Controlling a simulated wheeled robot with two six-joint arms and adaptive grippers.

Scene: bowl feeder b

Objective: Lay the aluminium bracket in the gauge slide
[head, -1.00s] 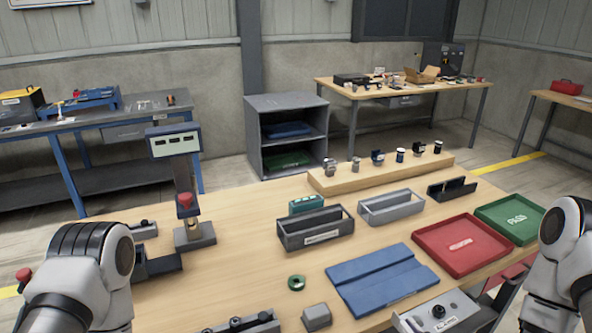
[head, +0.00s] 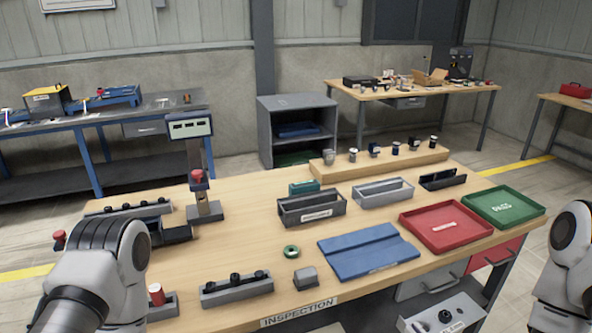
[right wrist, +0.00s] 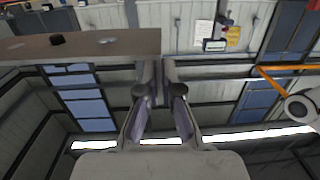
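A gauge post (head: 194,158) with a display and a red knob stands at the table's left on a grey base (head: 205,212). A dark tray-like fixture (head: 178,234) beside it may be the gauge slide. Several small parts stand on the wooden riser at the back; a grey one (head: 328,157) at its left end may be the aluminium bracket, but it is too small to tell. My right gripper (right wrist: 160,88) shows in the right wrist view, its fingers apart with nothing visible between them. My left gripper is out of view; only arm links show in the head view.
Dark and grey bins (head: 383,193), a blue mat (head: 368,252), a red tray (head: 446,240) and a green tray (head: 503,218) occupy the table's middle and right. Black-knobbed fixtures (head: 236,289) and a grey block (head: 306,278) lie near the front edge. Bare wood lies right of the gauge.

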